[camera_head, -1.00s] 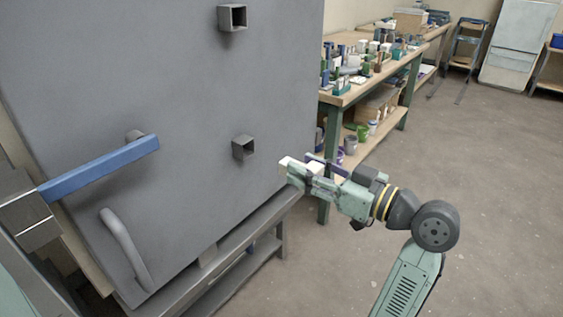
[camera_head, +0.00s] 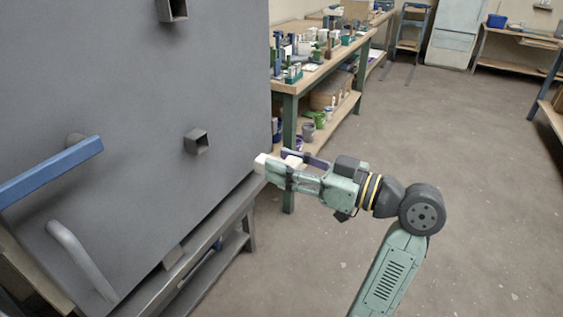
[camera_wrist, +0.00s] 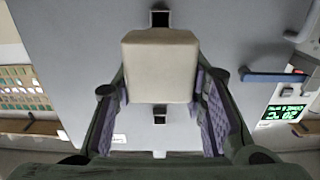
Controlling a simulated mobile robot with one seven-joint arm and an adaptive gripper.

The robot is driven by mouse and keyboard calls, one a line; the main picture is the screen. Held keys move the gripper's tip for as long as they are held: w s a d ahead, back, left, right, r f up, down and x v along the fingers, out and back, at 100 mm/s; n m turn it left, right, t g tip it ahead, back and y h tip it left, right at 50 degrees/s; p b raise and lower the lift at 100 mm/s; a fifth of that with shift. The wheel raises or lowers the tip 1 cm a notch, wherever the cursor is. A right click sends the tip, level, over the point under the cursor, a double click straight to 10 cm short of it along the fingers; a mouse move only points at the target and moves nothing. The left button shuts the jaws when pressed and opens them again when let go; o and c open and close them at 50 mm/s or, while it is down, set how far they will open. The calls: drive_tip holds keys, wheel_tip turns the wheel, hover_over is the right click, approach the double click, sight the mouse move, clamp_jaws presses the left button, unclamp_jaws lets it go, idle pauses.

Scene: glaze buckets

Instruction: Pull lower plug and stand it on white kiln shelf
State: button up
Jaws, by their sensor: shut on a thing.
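My gripper (camera_head: 275,166) is shut on a pale, blocky plug (camera_head: 260,163), whose end sticks out past the fingertips. In the wrist view the plug (camera_wrist: 160,68) sits between the purple-lined finger pads. The plug is clear of the grey kiln front (camera_head: 120,100), to the right of the lower square port (camera_head: 197,142). That port stands empty, with a dark opening. The upper square port (camera_head: 173,9) also looks open. I cannot pick out the white kiln shelf with certainty.
A blue lever (camera_head: 50,170) and a grey curved handle (camera_head: 82,260) stick out from the kiln front. A wooden workbench (camera_head: 335,62) crowded with small items stands behind the gripper, with buckets on its lower shelf. The floor (camera_head: 480,190) at right is open.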

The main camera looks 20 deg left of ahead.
drive_tip(key=shift+s+d, duration=0.15)
drive_tip(key=shift+d, duration=1.6)
drive_tip(key=shift+s+d, duration=0.15)
drive_tip(key=shift+d, duration=1.6)
